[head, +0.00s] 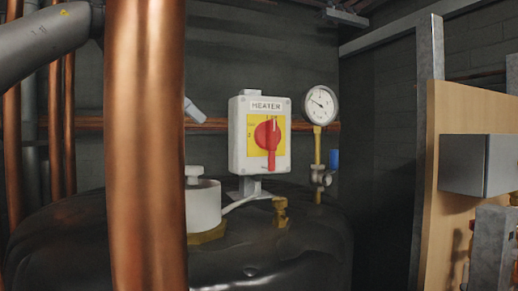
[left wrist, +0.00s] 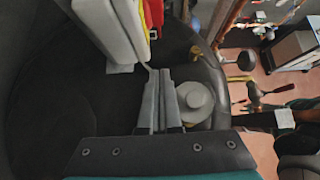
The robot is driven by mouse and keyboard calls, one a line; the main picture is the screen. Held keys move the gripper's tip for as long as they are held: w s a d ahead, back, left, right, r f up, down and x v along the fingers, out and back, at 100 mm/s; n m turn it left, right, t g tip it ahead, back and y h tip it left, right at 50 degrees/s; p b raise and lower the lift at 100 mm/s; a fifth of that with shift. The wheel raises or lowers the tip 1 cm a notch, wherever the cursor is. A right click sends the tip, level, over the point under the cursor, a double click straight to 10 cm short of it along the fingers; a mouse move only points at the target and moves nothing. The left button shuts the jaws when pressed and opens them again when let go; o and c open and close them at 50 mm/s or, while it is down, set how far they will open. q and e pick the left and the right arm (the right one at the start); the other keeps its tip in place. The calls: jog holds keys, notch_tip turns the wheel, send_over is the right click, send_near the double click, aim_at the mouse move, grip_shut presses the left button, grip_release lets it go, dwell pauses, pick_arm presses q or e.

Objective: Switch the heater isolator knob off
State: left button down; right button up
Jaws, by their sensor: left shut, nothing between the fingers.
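The heater isolator is a white box (head: 239,160) labelled HEATER, with a yellow plate and a red knob (head: 267,136). The knob's handle points roughly down. In the left wrist view the box (left wrist: 112,30) is at the top, with a bit of the red knob (left wrist: 155,12) at its right side. My left gripper (head: 195,111) shows only as a grey tip beside the copper pipe, left of the box and apart from it. In the left wrist view its fingers (left wrist: 159,76) are together and empty. My right gripper is not seen.
A thick copper pipe (head: 146,150) stands in front, hiding much of my left arm. The box stands on a dark tank (head: 310,235) with a white cap (head: 203,205) and brass fittings. A pressure gauge (head: 320,104) is right of the box. A wooden panel (head: 450,190) stands far right.

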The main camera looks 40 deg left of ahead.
pick_arm(q)
send_near(268, 163)
jog(key=x, duration=0.5)
jog(key=shift+s+a+f+p, duration=0.15)
jog(key=shift+f+p, duration=0.1)
jog(key=shift+p, duration=0.15)
jog(key=shift+w+d+f, duration=0.1)
jog(key=shift+w+d, duration=0.15)
jog(key=shift+w, duration=0.2)
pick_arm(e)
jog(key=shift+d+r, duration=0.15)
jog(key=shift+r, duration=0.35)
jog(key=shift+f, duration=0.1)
